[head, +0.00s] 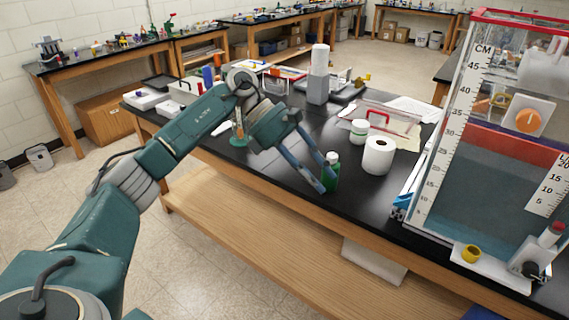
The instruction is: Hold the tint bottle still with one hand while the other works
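A small green bottle with a pale cap (332,173), which looks like the tint bottle, stands upright near the front edge of the black bench. My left gripper (325,178) reaches down to it from the upper left. Its two long blue-grey fingers are apart, and their tips are at the bottle's left side, partly overlapping it in the view. I cannot tell whether the fingers press on the bottle or only stand beside it. My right gripper is not in view.
A white roll (378,156) and a white tub (359,131) stand right of the bottle. A large clear tank with scales (480,140) fills the right side. A green-based item (239,139) stands behind my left arm. The black bench top (290,183) is bare left of the bottle.

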